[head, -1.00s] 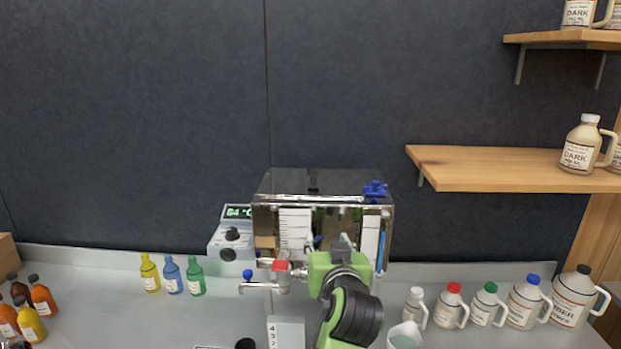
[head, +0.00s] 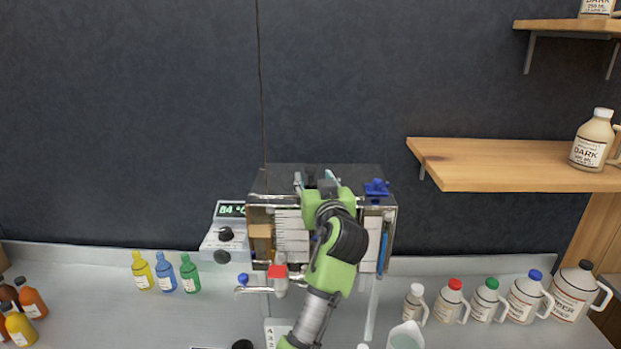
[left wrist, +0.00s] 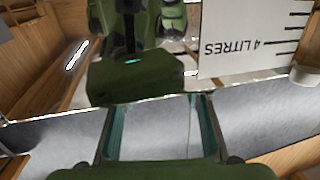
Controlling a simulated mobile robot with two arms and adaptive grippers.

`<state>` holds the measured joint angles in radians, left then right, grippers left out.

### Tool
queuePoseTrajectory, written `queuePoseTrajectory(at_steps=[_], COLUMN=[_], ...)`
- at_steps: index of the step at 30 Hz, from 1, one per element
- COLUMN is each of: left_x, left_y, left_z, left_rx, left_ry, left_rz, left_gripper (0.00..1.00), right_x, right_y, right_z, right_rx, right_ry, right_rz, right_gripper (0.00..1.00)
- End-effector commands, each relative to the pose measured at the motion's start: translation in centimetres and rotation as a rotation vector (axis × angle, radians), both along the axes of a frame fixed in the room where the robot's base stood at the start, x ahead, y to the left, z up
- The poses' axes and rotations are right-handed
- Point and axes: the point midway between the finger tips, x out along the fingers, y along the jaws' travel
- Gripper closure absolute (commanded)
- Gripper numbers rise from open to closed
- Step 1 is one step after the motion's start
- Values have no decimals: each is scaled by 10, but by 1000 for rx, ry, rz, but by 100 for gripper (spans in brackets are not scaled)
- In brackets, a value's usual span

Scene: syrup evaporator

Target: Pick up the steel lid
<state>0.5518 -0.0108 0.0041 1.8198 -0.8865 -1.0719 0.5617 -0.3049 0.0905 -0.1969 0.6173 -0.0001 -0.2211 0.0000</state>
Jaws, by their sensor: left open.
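The steel lid (head: 276,182) is the dark, shiny flat top of the steel evaporator box (head: 291,240) against the back wall. It lies flat there. My left gripper (head: 316,179) is at the lid's middle in the head view, open, with one finger on each side of the knob area. The gripper and its green wrist hide most of the knob and part of the lid, and I cannot tell whether the fingers touch it. In the left wrist view the two open fingers (left wrist: 160,125) have nothing clearly gripped between them. My right gripper is not in view.
A blue fitting (head: 376,188) sits at the lid's right corner. A red-handled tap (head: 277,272) sticks out in front. A temperature controller (head: 226,238) stands left. Small bottles (head: 165,273) stand left and several jugs (head: 482,302) right. A wooden shelf (head: 480,163) hangs to the right.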

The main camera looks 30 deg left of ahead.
Motion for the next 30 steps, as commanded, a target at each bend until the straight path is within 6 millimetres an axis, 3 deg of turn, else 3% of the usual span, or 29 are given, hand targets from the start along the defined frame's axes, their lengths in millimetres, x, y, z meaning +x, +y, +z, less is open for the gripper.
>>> queuePoseTrajectory(at_steps=[8, 13, 21, 22, 27, 30], left_x=[23, 35, 38, 38, 38, 38], left_y=[24, 35, 37, 37, 37, 37], left_z=[4, 0, -2, -2, -2, -1], left_rx=[4, 1, -1, -1, 0, 1], left_ry=[2, 1, -1, -1, 0, -3], left_rz=[1, 0, 0, 0, 0, -1], left_gripper=[58, 58, 58, 60, 100, 100], right_x=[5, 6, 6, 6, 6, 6], right_y=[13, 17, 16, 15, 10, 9], right_z=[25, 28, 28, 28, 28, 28], right_rx=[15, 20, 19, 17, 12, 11], right_ry=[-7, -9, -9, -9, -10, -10], right_rz=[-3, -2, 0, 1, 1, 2], right_gripper=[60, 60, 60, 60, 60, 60])
